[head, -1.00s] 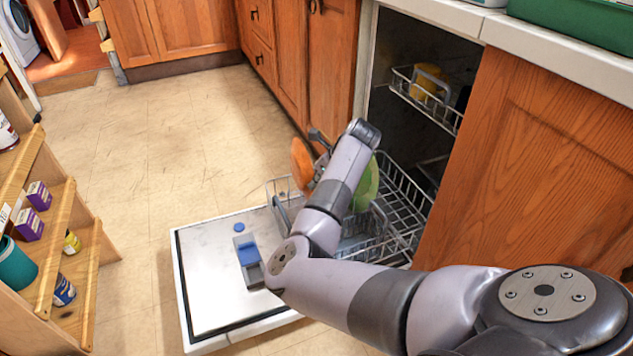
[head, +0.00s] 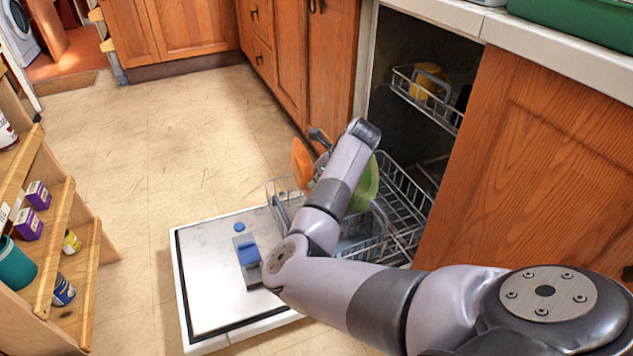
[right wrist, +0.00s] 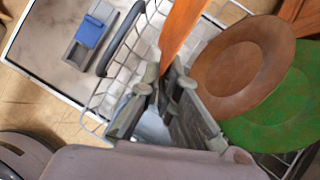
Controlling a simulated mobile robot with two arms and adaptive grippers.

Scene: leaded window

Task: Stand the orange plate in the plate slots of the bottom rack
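The orange plate (head: 302,162) stands on edge over the left part of the bottom rack (head: 405,205) in the head view. In the right wrist view the orange plate (right wrist: 181,35) is seen nearly edge-on. My right gripper (right wrist: 164,84) has its fingertips on either side of the plate's near edge and is shut on it. I cannot tell whether the plate's lower edge sits in the slots. A green plate (right wrist: 285,108) and a brown plate (right wrist: 238,68) stand in the rack beside my right gripper. My forearm hides part of the rack in the head view. My left gripper is out of view.
The open dishwasher door (head: 215,290) lies flat in front of the rack. The upper rack (head: 440,112) holds a yellow item (head: 425,85). A cabinet panel (head: 540,160) is close on the right. A shelf (head: 60,260) stands at left, with open floor between.

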